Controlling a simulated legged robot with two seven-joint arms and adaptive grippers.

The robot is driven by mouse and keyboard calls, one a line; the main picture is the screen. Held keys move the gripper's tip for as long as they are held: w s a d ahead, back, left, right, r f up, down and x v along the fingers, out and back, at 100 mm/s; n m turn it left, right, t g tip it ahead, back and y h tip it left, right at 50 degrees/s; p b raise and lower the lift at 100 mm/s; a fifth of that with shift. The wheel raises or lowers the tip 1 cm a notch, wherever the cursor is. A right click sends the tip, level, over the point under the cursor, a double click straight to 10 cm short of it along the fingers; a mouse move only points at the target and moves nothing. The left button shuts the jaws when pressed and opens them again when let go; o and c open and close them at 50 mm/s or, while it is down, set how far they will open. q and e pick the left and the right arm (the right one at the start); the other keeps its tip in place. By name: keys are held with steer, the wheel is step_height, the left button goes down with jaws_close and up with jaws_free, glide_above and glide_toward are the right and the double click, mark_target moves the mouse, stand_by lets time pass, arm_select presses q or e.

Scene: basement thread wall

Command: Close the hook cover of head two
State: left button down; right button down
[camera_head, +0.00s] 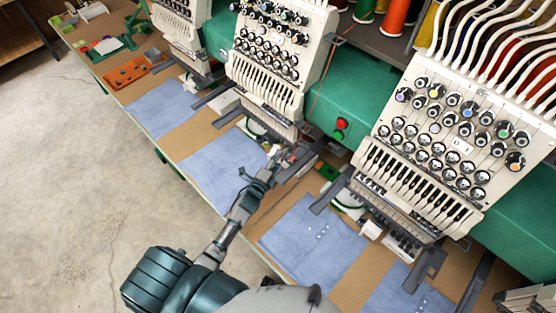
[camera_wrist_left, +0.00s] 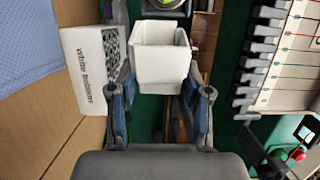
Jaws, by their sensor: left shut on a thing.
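My left gripper (camera_head: 276,158) is low in front of the middle embroidery head (camera_head: 268,75), near its needle area. In the left wrist view my left gripper (camera_wrist_left: 160,78) has its fingers on both sides of a white box-shaped piece (camera_wrist_left: 160,68), apparently the hook cover, and is shut on it. A round metal part shows just beyond the white piece, at the top edge. In the head view my gripper mostly hides this spot, so I cannot tell how the cover sits there. My right gripper is not in view.
Another head (camera_head: 450,150) stands at the right, with grey arms reaching over the table. Blue cloths (camera_head: 215,165) lie along the table. A white printed card (camera_wrist_left: 90,70) lies left of the gripper. Needle-bar parts (camera_wrist_left: 262,60) are close on the right. Open floor (camera_head: 65,190) lies left.

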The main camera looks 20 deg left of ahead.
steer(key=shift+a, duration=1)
